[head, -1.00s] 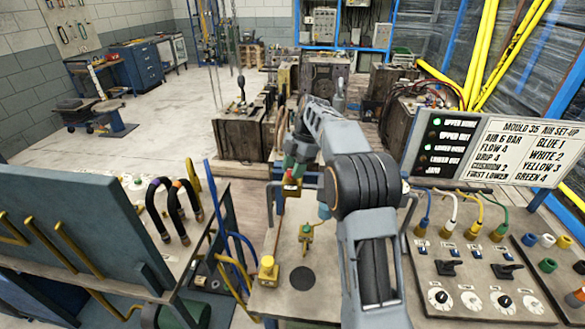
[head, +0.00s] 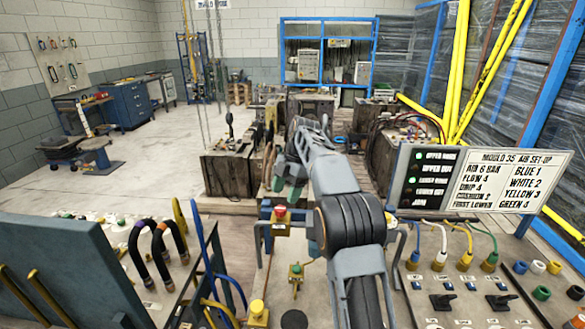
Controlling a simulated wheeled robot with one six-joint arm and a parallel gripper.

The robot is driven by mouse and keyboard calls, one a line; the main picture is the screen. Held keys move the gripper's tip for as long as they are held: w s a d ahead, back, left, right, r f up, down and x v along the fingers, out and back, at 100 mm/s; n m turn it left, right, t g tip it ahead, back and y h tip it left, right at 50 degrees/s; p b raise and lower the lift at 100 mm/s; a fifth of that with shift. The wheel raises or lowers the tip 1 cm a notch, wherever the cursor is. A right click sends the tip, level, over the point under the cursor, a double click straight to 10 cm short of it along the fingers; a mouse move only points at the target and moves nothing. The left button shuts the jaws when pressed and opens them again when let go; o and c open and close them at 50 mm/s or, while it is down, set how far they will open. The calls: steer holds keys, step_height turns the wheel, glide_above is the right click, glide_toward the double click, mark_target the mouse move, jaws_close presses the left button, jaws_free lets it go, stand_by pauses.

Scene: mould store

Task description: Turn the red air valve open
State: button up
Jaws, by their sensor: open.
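A red knob (head: 280,211) sits on top of a small upright box at the far edge of the bench, left of my arm. It is the only clearly red fitting near my arm, but I cannot tell from its shape whether it is the air valve or a stop button. My gripper (head: 283,187) is at the end of my arm, just above the red knob in the picture and apparently beyond it. It looks empty and clear of the knob. The jaws are small and partly hidden by the wrist, and they are open.
A hose panel (head: 460,290) is at right under a sign board (head: 497,180). Dark curved hoses (head: 160,250) rise at left. Open floor lies at back left.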

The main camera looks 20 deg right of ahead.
steer(key=p+v, duration=0.4)
steer(key=v, duration=0.5)
steer(key=shift+f, duration=0.1)
